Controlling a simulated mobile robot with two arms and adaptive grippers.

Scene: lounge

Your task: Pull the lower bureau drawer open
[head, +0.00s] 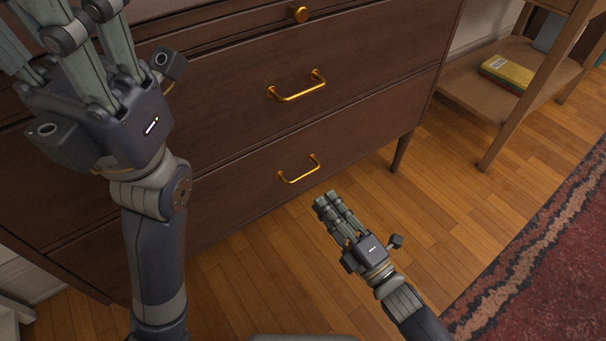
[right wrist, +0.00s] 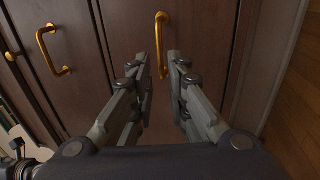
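The dark wood bureau (head: 225,130) fills the upper left of the head view. Its lower drawer (head: 345,150) is closed and has a brass bar handle (head: 299,174). My right gripper (head: 327,199) is just in front of and below that handle, apart from it. In the right wrist view the right gripper (right wrist: 159,70) is open and empty, with the lower handle (right wrist: 161,45) ahead between its fingertips. My left gripper (head: 90,20) is raised at the upper left in front of the bureau; its fingertips are partly cut off by the frame edge.
A closed drawer above has another brass handle (head: 297,90), and a round knob (head: 300,14) sits higher. A wooden shelf stand (head: 463,85) holding a yellow book (head: 508,73) is at the right. A red rug (head: 545,260) lies at right. The wood floor before the bureau is clear.

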